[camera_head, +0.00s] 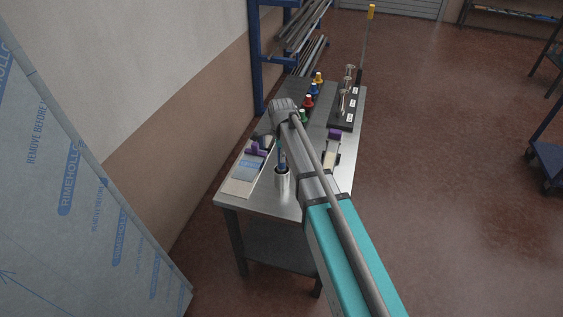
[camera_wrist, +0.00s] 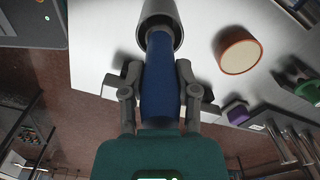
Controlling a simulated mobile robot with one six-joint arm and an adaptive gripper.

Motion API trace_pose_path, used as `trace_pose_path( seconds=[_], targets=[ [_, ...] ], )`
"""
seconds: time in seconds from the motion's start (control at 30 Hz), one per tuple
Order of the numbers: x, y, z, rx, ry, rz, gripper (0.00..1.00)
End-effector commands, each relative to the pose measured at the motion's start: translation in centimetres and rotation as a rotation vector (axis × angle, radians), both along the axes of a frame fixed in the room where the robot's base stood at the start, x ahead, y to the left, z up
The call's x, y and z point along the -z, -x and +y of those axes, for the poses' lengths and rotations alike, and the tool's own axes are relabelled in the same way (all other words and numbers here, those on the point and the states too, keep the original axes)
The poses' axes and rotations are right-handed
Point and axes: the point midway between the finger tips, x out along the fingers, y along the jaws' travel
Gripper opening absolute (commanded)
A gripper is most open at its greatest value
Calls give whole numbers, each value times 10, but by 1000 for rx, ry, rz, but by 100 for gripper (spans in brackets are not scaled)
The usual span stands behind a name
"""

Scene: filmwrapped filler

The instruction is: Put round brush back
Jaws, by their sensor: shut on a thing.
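The round brush shows as a thick blue handle (camera_wrist: 160,85) in the wrist view and as a blue strip (camera_head: 281,158) in the head view. My gripper (camera_wrist: 160,78) is shut on the handle, one finger on each side. A grey metal cup (camera_wrist: 160,10) is at the top of the wrist view, and the far end of the brush enters its mouth. The cup (camera_head: 282,181) stands upright near the front of the steel table (camera_head: 262,204) in the head view. The brush's lower end is hidden inside the cup. My arm hides most of the gripper in the head view.
Panels with a purple-handled tool (camera_head: 257,150) lie left of the cup. Several coloured bottles (camera_head: 308,101) stand farther back, beside a dark rack (camera_head: 345,118). A wrapped panel (camera_head: 75,190) stands at left.

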Motion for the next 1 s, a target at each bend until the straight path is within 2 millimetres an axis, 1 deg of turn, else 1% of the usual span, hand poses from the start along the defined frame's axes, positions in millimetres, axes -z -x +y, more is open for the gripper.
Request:
trace_pose_path(
  seconds=[0.03, 0.1, 0.3, 0.73, 0.9, 0.93, 1.0],
  targets=[
    [8, 0, 0, 0, 0, 0, 0],
    [14, 0, 0, 0, 0, 0, 0],
    [28, 0, 0, 0, 0, 0, 0],
    [29, 0, 0, 0, 0, 0, 0],
    [33, 0, 0, 0, 0, 0, 0],
    [32, 0, 0, 0, 0, 0, 44],
    [32, 0, 0, 0, 0, 0, 57]
  ],
)
